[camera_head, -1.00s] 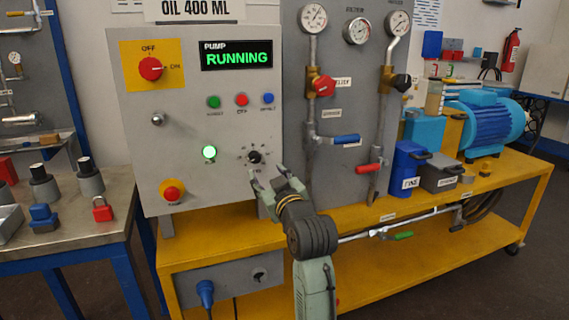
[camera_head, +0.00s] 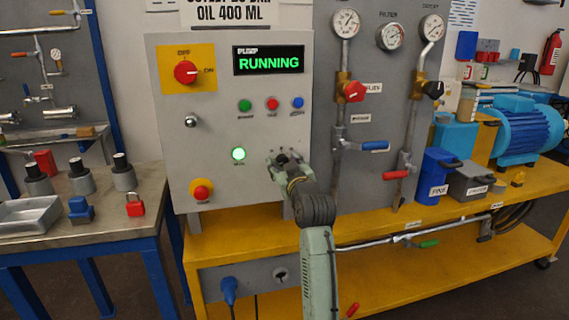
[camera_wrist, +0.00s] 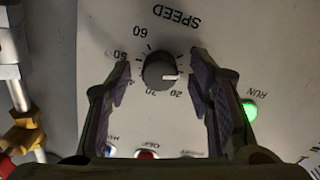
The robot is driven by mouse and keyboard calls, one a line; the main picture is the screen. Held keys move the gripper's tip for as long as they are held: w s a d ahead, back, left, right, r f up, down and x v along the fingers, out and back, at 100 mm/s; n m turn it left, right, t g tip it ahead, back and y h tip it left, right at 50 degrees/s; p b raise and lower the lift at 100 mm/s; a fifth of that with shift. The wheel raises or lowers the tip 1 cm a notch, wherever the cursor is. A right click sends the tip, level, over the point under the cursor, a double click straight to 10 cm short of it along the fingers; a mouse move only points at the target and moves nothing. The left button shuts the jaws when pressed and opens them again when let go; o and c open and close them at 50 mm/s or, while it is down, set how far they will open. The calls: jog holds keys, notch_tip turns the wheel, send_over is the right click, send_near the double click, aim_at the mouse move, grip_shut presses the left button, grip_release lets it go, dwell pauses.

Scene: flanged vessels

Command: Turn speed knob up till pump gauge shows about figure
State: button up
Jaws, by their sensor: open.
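The black speed knob (camera_wrist: 160,70) sits on the grey panel under the upside-down word SPEED in the wrist view. Its white pointer mark points right, close to the printed 20. My gripper (camera_wrist: 160,64) is open, with one finger on each side of the knob and visible gaps between. In the head view my gripper (camera_head: 283,164) is at the panel and partly covers the knob (camera_head: 282,159). Three round gauges stand in a row; the left one (camera_head: 346,22) has its label out of clear view, and its needle is too small to read.
The display (camera_head: 269,61) reads PUMP RUNNING. A lit green button (camera_head: 238,154) is left of the knob, with small green, red and blue buttons above. A red stop button (camera_head: 201,190) is at lower left. A red valve handle (camera_head: 354,91) is to the right.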

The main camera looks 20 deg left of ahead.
jog(key=shift+c, duration=0.5)
grip_shut()
jog(key=shift+m, duration=0.3)
jog(key=m+p, duration=0.2)
jog(key=m, duration=0.1)
jog(key=shift+r+m, duration=0.1)
jog(key=shift+m, duration=0.2)
jog(key=m+p, duration=0.2)
jog(key=m, duration=0.1)
jog(key=m+p, duration=0.3)
jog(key=m, duration=0.3)
jog(key=shift+m+p, duration=0.3)
jog(key=shift+p, duration=0.05)
